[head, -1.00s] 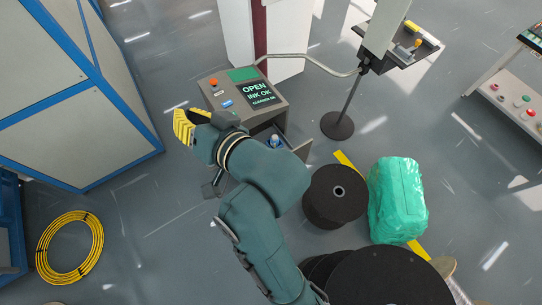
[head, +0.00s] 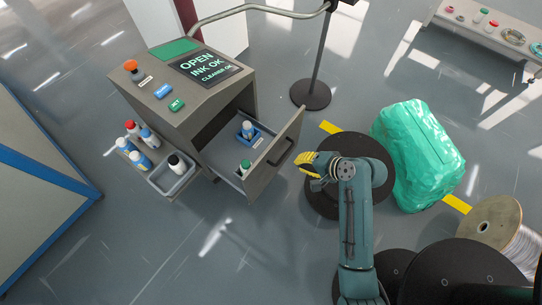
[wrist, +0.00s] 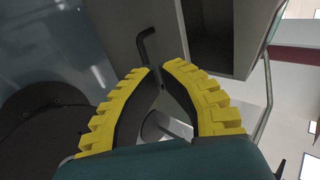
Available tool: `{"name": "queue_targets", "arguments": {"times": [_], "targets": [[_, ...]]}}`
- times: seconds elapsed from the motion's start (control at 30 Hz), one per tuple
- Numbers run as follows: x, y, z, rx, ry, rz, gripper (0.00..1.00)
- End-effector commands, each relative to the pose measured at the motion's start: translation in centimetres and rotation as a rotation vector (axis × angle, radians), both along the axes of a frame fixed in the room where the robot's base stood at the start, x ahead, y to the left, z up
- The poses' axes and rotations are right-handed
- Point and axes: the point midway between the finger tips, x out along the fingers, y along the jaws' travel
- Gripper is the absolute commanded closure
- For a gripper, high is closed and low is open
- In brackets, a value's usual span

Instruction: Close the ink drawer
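The ink drawer (head: 222,153) is pulled out of the grey printer cabinet (head: 190,85). Its grey front panel (head: 262,178) has a dark bar handle (head: 280,153), which also shows in the wrist view (wrist: 147,45). My yellow-fingered gripper (head: 306,162) is just right of the drawer front, near the handle. In the wrist view the fingertips (wrist: 158,68) come nearly together, with the handle just beyond them; I see nothing held, and contact cannot be told.
A side tray (head: 158,165) with several bottles hangs left of the cabinet. The screen (head: 205,67) reads OPEN, INK OK. A stand (head: 311,95) is behind.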

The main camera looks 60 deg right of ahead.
Motion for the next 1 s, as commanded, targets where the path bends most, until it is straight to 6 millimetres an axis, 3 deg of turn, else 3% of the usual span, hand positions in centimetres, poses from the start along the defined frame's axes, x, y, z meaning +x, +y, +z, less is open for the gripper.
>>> {"name": "queue_targets", "arguments": {"times": [0.03, 0.1, 0.23, 0.67, 0.8, 1.0], "targets": [[-0.5, -0.5, -1.0, -0.003, -0.002, -0.016, 1.00], [-0.7, -0.7, -1.1, -0.004, -0.002, -0.023, 1.00], [0.2, -0.8, -2.0, -0.003, -0.001, -0.022, 1.00], [7.0, -1.7, -8.4, -0.005, -0.001, -0.019, 1.00], [9.3, -2.1, -8.0, -0.007, -0.002, -0.020, 1.00], [10.5, -2.3, -7.6, -0.003, -0.001, -0.022, 1.00]]}}
